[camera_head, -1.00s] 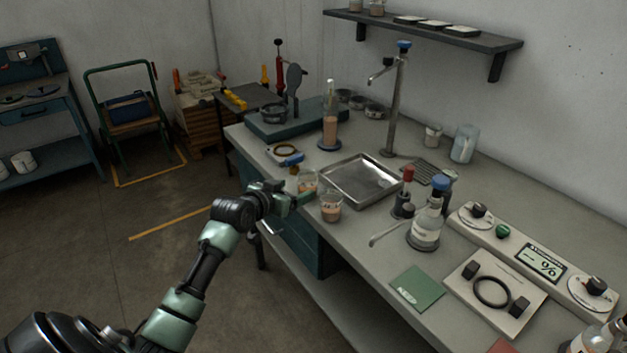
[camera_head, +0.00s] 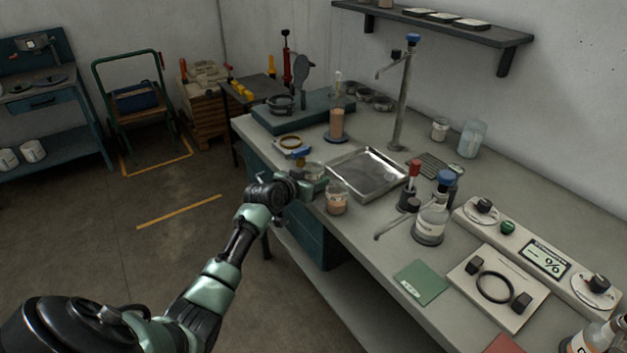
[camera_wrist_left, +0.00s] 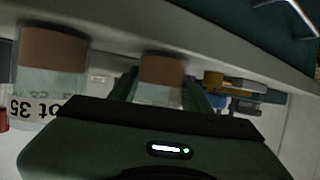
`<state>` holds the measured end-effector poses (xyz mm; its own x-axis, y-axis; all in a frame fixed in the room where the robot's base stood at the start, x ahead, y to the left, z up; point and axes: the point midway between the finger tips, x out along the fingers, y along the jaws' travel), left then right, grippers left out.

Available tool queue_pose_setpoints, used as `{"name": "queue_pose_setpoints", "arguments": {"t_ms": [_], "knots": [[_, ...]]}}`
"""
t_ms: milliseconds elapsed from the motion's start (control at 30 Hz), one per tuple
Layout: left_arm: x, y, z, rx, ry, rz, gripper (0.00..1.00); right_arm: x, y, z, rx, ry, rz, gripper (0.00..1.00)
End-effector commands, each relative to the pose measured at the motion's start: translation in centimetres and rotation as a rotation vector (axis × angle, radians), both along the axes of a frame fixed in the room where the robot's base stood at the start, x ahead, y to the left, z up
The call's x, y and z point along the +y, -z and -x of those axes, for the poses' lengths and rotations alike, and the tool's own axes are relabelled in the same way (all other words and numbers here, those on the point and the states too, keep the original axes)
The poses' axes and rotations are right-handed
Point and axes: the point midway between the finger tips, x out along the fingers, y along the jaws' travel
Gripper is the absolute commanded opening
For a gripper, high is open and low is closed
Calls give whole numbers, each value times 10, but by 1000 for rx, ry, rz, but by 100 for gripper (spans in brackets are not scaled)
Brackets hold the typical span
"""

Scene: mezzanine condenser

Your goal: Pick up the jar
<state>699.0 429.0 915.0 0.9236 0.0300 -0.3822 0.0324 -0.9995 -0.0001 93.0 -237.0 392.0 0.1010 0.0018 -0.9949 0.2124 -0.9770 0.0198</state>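Two clear jars with brown contents stand near the bench's front edge. One jar (camera_head: 313,169) is partly hidden behind my left gripper (camera_head: 316,187) in the head view. The wrist view, which looks upside down, shows this jar (camera_wrist_left: 161,82) between the two fingers of my left gripper (camera_wrist_left: 163,92). The fingers are apart, one on each side of it; firm contact is not visible. The other jar (camera_head: 337,202) stands just right of the gripper; its label shows in the wrist view (camera_wrist_left: 45,100). My right gripper is not in view.
A metal tray (camera_head: 355,188) lies close behind the jars. A blue-capped flask (camera_head: 431,224) and a green card (camera_head: 421,281) are to the right. The bench's front edge runs below the gripper.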

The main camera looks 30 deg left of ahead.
Motion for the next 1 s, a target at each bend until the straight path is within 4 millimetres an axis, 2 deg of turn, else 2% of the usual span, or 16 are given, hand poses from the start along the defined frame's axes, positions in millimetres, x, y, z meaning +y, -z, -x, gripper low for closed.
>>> {"name": "queue_pose_setpoints", "arguments": {"t_ms": [33,100,133,633,1000], "knots": [[0,0,0,0,0,0,27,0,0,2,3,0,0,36],[0,0,0,0,0,0,7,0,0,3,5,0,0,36],[0,0,0,-1,0,0,5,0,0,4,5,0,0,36],[1,-8,0,-2,0,-1,6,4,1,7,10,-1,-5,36],[1,-43,0,-4,1,-2,6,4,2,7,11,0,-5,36]]}}
